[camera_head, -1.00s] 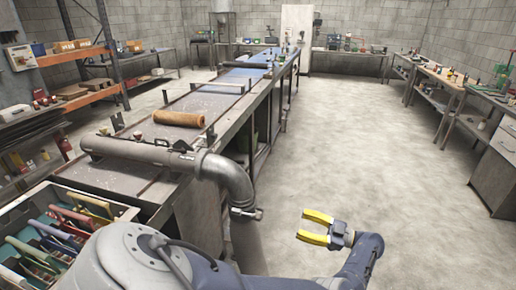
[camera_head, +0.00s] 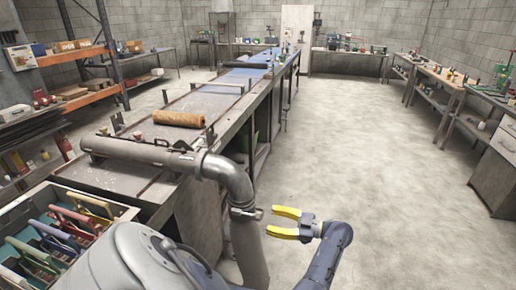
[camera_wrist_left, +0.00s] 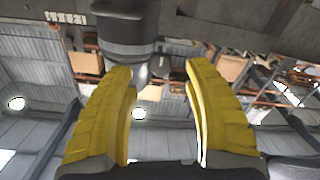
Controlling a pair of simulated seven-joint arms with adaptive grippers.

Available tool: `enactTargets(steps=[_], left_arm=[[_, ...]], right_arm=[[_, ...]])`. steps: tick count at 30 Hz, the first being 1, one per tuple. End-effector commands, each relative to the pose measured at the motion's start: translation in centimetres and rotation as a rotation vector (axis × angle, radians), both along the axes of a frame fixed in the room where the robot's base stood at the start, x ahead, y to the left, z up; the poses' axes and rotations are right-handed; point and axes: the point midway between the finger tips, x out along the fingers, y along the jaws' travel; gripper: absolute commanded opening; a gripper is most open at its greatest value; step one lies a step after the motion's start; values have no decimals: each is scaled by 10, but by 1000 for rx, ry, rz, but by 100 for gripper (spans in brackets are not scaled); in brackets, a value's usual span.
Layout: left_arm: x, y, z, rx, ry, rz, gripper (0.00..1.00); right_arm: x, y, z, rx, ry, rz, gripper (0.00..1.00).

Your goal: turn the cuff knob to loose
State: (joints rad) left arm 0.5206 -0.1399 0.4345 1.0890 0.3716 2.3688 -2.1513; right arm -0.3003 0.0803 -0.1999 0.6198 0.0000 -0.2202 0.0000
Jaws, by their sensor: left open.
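The cuff (camera_head: 241,210) is a metal band around the grey pipe where the elbow meets the vertical part. Its small knob (camera_head: 259,213) sticks out on the right side of the band. My left gripper (camera_head: 272,221) has two yellow fingers, open and empty, just right of the knob and pointing at it. In the left wrist view the dark cuff (camera_wrist_left: 125,32) shows above the left finger of my left gripper (camera_wrist_left: 160,72), and the knob's setting cannot be read. My right gripper is not in view.
The grey pipe (camera_head: 130,150) runs along the end of a long workbench (camera_head: 200,105), with a brown roll (camera_head: 178,119) on it. A crate of coloured-handled tools (camera_head: 118,212) stands at lower left. The floor on the right is clear.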

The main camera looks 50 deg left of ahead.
Motion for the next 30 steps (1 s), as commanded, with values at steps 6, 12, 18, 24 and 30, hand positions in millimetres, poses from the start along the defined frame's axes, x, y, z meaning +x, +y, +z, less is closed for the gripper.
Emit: enactTargets(steps=[6, 12, 18, 24, 30], left_arm=[[-19, 27, 0, 5, 0, 0, 52], [-29, 42, 0, 4, 0, 1, 52], [-32, 47, 0, 1, 1, -1, 52], [-33, 48, 0, 1, 1, -1, 52], [-33, 48, 0, 1, 1, 0, 43]], right_arm=[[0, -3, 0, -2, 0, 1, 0], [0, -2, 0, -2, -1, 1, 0], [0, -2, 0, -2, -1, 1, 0], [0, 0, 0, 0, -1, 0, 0], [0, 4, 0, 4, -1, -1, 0]])
